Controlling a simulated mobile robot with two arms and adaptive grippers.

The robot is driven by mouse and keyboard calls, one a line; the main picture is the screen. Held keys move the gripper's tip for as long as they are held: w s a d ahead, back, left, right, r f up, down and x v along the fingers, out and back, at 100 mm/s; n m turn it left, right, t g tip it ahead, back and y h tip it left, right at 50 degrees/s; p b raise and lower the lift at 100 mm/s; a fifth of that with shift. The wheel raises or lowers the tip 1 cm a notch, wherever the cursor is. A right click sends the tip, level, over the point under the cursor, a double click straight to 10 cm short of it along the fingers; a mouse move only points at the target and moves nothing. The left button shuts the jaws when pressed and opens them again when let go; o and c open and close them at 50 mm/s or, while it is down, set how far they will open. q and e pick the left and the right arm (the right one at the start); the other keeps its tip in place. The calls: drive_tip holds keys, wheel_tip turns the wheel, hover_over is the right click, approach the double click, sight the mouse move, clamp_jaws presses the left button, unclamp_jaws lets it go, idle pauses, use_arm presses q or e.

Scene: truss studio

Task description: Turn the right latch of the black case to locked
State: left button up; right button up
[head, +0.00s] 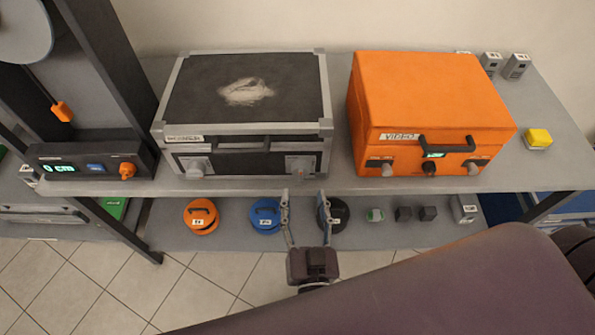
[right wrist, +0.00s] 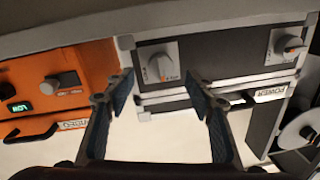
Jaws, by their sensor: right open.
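The black case (head: 245,120) with grey metal edges stands shut on the shelf, its front facing me. Its right latch (head: 300,167) is a grey knob on a light plate at the front's right side. In the right wrist view, where the case appears upside down, this latch (right wrist: 160,67) lies ahead between the fingertips. Its markings are too small to read. The left latch (head: 196,168) is at the other end of the front. My right gripper (head: 303,196) is open and empty, just short of the right latch and apart from it. My left gripper is out of view.
An orange video case (head: 430,105) stands close on the right. A panel with a lit display (head: 90,166) is on the left. A yellow button (head: 538,138) sits far right. Orange (head: 201,217) and blue (head: 265,216) discs and small blocks lie on the lower shelf.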

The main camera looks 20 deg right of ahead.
sight(301, 178)
drive_tip(key=x, duration=0.6)
drive_tip(key=shift+p, duration=0.45)
drive_tip(key=shift+w, duration=0.1)
drive_tip(key=shift+c, duration=0.3)
drive_tip(key=shift+a, duration=0.1)
drive_tip(key=c, duration=1.1)
